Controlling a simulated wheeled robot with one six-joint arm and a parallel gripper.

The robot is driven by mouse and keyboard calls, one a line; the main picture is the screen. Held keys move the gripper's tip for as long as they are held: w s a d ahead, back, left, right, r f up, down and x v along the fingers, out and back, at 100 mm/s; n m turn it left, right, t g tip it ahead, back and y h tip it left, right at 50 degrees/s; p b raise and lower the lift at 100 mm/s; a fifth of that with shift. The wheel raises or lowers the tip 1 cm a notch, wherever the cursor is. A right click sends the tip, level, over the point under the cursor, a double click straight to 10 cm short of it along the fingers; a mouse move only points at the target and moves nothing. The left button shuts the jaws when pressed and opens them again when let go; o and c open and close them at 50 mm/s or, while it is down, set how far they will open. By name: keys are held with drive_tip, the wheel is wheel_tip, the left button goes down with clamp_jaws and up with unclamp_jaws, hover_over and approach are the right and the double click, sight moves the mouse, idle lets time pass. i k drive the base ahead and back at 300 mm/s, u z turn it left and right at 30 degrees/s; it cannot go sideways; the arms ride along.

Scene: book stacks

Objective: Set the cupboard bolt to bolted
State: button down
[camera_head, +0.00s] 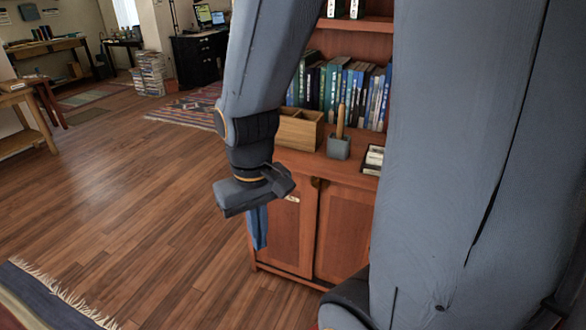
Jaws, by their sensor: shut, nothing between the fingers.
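The wooden cupboard (347,235) has two doors below a counter, with a dark seam between them. A small dark fitting (317,183) sits at the top of that seam; it may be the bolt, but it is too small to tell its position. A small pale label (292,198) is on the left door. My gripper (258,240) points down in front of the left edge of the left door. Its blue fingers look closed together and hold nothing. Whether they touch the door cannot be told.
On the counter stand a wooden box (299,130), a grey cup with a wooden stick (339,147) and a tray (373,159). Books (345,92) fill the shelf behind. My arm hides the cupboard's right side. Open wooden floor (150,210) lies to the left.

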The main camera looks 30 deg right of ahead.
sight(316, 184)
drive_tip(key=k, duration=1.25)
drive_tip(key=z, duration=0.8)
drive_tip(key=i, duration=1.7)
drive_tip(key=u, duration=0.4)
